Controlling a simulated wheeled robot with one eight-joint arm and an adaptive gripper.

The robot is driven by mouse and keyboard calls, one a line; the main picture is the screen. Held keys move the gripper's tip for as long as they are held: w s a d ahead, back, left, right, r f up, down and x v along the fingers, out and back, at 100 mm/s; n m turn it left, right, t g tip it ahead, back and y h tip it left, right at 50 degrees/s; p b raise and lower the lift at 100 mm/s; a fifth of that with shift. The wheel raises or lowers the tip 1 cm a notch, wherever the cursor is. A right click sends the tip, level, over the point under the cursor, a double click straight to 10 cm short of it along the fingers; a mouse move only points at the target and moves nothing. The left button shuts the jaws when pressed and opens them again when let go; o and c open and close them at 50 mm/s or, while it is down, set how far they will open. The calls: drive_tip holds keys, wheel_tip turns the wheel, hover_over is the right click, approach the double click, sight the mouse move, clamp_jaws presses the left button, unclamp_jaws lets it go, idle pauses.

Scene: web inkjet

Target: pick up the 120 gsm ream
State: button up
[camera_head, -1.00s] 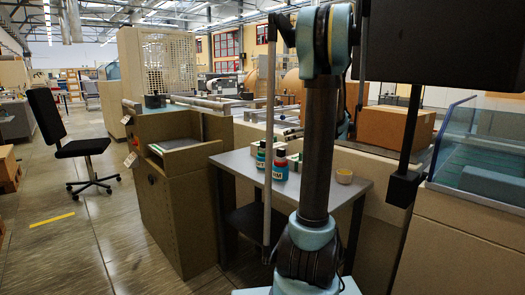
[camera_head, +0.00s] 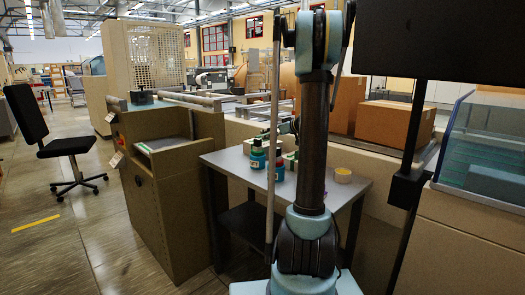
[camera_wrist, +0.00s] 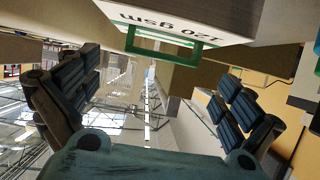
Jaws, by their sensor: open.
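The 120 gsm ream (camera_wrist: 205,12) shows at the top of the wrist view as a pale block with an upside-down "120 gsm" label and a green outline below it. Its upper part is cut off by the frame edge. My gripper (camera_wrist: 155,88) is open and empty, with dark ribbed pads at left and right. The ream lies beyond and above the gap between the pads, apart from them as far as I can tell.
A dark screen (camera_head: 440,40) and a glass-sided machine (camera_head: 485,150) are at right. Floor is clear near the chair (camera_head: 55,145).

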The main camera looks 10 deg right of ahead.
drive_tip(key=shift+x, duration=3.55)
drive_tip(key=shift+s+a, duration=0.1)
drive_tip(key=shift+c, duration=0.6)
drive_tip(key=c, duration=1.9)
